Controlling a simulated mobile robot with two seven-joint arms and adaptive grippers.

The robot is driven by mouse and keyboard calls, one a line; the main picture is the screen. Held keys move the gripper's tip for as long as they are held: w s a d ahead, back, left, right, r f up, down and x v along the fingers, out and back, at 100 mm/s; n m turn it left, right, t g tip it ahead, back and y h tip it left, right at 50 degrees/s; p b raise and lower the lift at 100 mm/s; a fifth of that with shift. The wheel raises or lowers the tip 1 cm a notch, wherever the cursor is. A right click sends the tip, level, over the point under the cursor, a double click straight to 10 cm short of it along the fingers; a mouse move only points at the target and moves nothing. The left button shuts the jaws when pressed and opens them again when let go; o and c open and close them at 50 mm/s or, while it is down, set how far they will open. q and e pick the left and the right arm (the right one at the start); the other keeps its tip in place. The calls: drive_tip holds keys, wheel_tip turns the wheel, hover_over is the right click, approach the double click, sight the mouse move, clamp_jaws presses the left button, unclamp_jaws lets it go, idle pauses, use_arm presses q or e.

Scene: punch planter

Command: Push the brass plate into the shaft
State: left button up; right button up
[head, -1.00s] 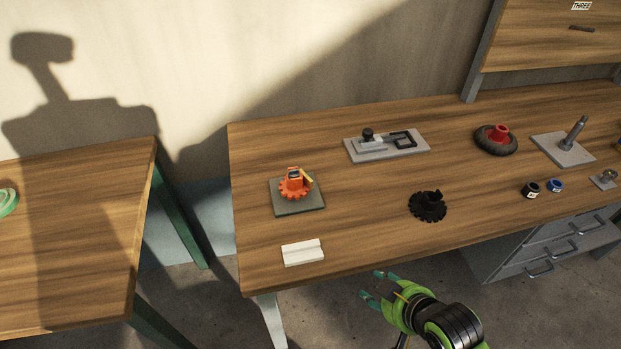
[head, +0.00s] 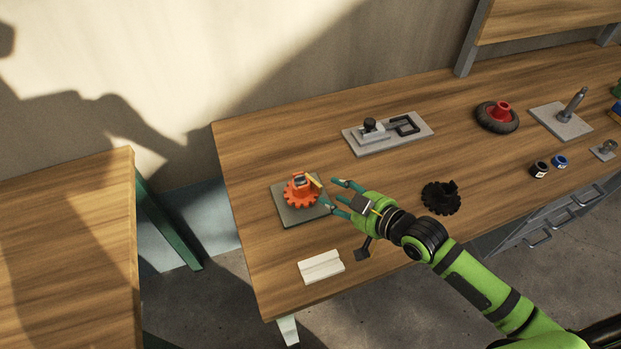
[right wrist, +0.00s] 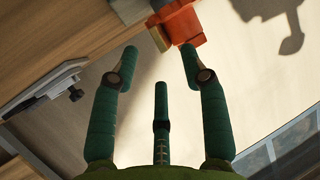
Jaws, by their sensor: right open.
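The brass plate (head: 314,180) is a small yellow strip that sticks out at a tilt from the right side of the orange shaft (head: 299,181). The shaft stands on an orange gear (head: 302,197) on a dark square base. My right gripper (head: 333,192) is open and empty, just right of the plate, fingers pointing left toward it. In the right wrist view, the plate (right wrist: 159,39) shows its end beside the orange shaft (right wrist: 183,26), beyond the gap between the spread fingers (right wrist: 158,58). I cannot tell how deep the plate sits. My left gripper is out of view.
A white block (head: 321,267) lies near the table's front edge, and a black gear (head: 441,198) lies right of my wrist. A grey fixture (head: 388,134) stands behind. A wheel (head: 497,117) and post stand farther right. The table left of the gear base is clear.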

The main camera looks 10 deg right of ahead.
sight(313, 184)
drive_tip(key=shift+w+a+f, duration=0.2)
drive_tip(key=shift+w+a, duration=0.1)
drive_tip(key=shift+w, duration=0.2)
drive_tip(key=p+x, duration=0.1)
drive_tip(key=x, duration=0.1)
drive_tip(key=shift+w+f, duration=0.2)
drive_tip(key=shift+f, duration=0.05)
drive_tip(key=shift+w+a+f, duration=0.25)
drive_tip(key=shift+w+a, duration=0.05)
clamp_jaws()
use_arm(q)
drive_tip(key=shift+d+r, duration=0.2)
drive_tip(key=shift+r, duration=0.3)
use_arm(e)
drive_tip(key=shift+w, duration=0.1)
